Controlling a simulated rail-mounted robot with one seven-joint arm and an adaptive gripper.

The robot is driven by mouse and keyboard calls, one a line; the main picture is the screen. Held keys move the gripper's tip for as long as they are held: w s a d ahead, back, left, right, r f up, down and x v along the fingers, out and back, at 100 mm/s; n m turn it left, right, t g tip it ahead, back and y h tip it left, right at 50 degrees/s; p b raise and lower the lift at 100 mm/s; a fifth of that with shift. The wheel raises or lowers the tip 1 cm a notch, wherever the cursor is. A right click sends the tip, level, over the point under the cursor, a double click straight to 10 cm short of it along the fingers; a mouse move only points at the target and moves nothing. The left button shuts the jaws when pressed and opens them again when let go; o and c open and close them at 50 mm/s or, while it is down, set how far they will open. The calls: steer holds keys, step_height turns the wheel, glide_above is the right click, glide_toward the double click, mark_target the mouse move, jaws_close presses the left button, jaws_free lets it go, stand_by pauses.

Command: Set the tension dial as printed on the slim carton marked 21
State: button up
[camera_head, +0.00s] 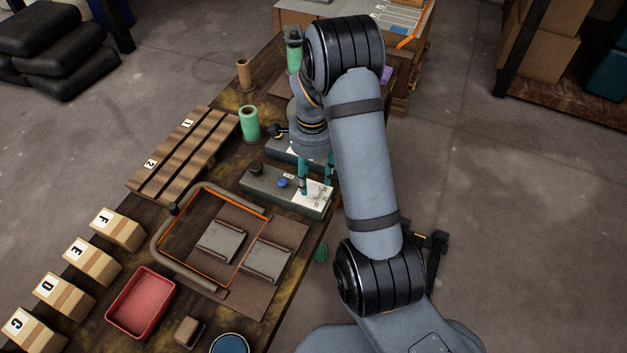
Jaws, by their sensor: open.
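A grey control box (280,190) stands on the workbench at the middle. What lies between the fingers is unclear, and I cannot tell which control is the tension dial. I cannot make out a carton marked 21.
A second grey box, partly hidden by my arm, sits behind. Green spools (249,123) stand nearby. Lettered cartons (118,229) line the left edge. A red tray (141,302) and a brown board (275,285) with grey plates lie in front.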

mark_target(311, 188)
steer(key=f, duration=0.2)
steer(key=shift+s+a+f, duration=0.2)
steer(key=shift+s+f, duration=0.1)
steer(key=shift+f, duration=0.1)
steer(key=shift+d+f, duration=0.1)
steer(key=shift+f, duration=0.1)
steer(key=shift+c, duration=0.6)
steer(key=shift+w, duration=0.1)
steer(key=c, duration=1)
